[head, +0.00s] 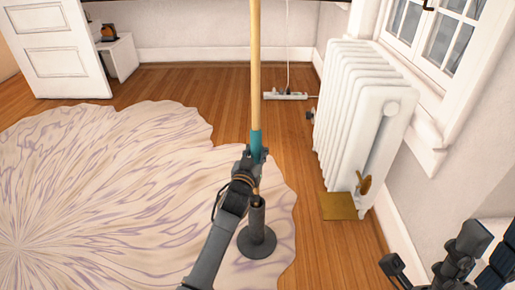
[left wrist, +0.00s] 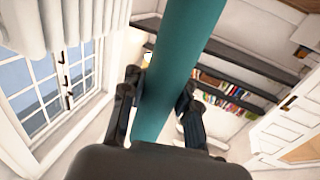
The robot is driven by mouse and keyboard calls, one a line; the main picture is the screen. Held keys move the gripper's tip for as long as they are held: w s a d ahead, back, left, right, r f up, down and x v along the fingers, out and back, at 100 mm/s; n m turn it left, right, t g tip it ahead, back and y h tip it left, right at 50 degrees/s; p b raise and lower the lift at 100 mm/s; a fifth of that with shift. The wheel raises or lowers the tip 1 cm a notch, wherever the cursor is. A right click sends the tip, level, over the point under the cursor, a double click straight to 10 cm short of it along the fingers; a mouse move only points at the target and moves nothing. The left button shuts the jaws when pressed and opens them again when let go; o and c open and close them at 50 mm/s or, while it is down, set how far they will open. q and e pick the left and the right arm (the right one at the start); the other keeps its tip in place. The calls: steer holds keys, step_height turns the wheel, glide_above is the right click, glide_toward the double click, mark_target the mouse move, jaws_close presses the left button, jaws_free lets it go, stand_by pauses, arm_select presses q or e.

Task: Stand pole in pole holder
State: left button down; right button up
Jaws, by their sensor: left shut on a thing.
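The pole (head: 255,60) is long and pale yellow with a teal lower section, and it stands nearly upright in the head view. My left gripper (head: 255,157) is shut on the teal section. In the left wrist view the teal pole (left wrist: 175,70) runs between the two dark fingers (left wrist: 158,110). My right gripper (head: 435,268) is at the lower right, partly cut off.
A white radiator (head: 350,110) stands along the right wall under a window (head: 440,30), with a brass-coloured plate (head: 340,206) on the floor. A pale swirled rug (head: 110,190) covers the left floor. A power strip (head: 285,95) lies at the back. The wooden floor between is clear.

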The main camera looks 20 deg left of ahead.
arm_select(q)
steer(key=shift+r, duration=0.15)
steer(key=c, duration=0.9)
jaws_free()
steer(key=shift+f, duration=0.2)
steer(key=s, duration=1.2)
steer(key=shift+d, duration=0.15)
